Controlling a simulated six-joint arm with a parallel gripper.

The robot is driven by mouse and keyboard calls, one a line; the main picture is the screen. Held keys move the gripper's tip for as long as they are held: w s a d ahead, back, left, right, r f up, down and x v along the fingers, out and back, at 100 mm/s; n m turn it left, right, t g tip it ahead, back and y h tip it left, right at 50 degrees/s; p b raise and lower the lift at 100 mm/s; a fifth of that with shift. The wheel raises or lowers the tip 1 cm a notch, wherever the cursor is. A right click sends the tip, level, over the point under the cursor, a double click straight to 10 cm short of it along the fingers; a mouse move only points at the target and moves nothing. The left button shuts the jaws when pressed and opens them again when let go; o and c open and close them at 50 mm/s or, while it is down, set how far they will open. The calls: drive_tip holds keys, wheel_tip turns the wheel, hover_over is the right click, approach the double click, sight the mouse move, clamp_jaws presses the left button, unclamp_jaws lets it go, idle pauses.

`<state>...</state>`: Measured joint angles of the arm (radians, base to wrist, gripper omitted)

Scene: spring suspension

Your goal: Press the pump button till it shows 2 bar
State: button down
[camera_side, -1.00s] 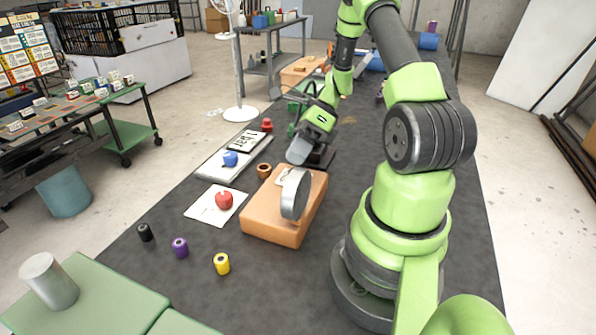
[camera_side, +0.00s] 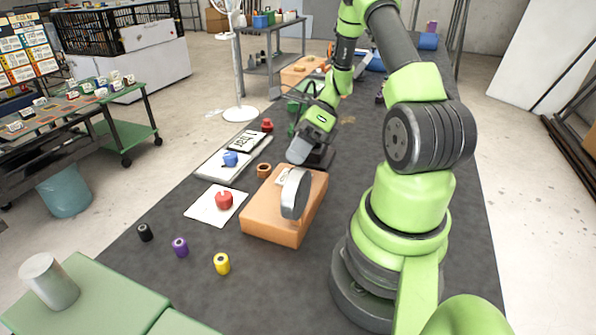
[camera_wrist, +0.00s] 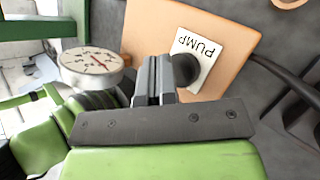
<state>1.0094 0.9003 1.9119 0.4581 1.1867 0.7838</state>
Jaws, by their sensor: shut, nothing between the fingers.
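An orange block (camera_side: 272,222) stands on the dark table and carries a round silver gauge (camera_side: 295,193). The wrist view shows the gauge face (camera_wrist: 90,62) with a red needle; its numbers are too small to read. A white PUMP label (camera_wrist: 206,52) lies flat on the orange surface (camera_wrist: 150,30). A dark round button (camera_wrist: 186,68) sits on the label's edge. My gripper (camera_side: 296,156) is at the block's far end, pointing down. In the wrist view my gripper (camera_wrist: 157,62) is shut and empty, just left of the button. I cannot tell whether it touches.
A white tray (camera_side: 222,170) with a blue part and a black-edged written card (camera_side: 247,142) lies left. A white card (camera_side: 205,210) bears a red knob (camera_side: 224,200). A brown ring (camera_side: 264,170) is beside the block. Black, purple and yellow cylinders (camera_side: 222,263) stand in front.

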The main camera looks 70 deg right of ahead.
drive_tip(key=shift+f, duration=0.1)
idle(0.7)
drive_tip(key=shift+f, duration=0.35)
drive_tip(key=shift+f, duration=0.8)
idle(0.8)
drive_tip(key=shift+r, duration=1.25)
drive_tip(key=shift+r, duration=0.1)
drive_tip(key=shift+r, duration=2.4)
